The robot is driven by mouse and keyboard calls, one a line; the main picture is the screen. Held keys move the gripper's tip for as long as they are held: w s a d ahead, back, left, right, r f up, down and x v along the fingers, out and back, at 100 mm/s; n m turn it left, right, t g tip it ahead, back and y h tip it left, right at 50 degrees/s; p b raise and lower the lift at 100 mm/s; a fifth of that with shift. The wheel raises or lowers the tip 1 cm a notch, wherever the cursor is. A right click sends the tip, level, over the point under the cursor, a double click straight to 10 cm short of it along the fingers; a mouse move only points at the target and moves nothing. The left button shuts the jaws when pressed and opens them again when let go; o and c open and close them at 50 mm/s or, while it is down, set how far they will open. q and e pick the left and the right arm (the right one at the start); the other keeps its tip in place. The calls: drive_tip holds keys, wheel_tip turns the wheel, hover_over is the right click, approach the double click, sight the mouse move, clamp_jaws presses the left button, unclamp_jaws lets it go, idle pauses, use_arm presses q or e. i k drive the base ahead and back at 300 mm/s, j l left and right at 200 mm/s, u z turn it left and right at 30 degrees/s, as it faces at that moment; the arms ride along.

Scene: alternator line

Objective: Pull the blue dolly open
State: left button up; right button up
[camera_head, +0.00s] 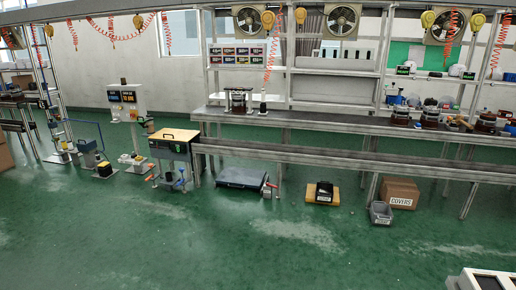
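A small blue cart-like thing with a thin upright handle (88,146) stands on the floor at the left. It looks like the blue dolly, but it is too small to tell for sure. A flat dark blue-grey platform (242,177) lies on the floor under the front bench, left of the middle. It could also be a dolly; I cannot tell. Neither of my grippers is in view, so nothing is seen touching either thing.
A long metal bench (330,160) runs across the back, with a wooden-topped stand (175,135) at its left end. A cardboard box (400,191) and a grey bin (380,213) sit on the floor at right. The green floor (230,245) in front is clear.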

sight(235, 176)
drive_tip(key=i, duration=3.85)
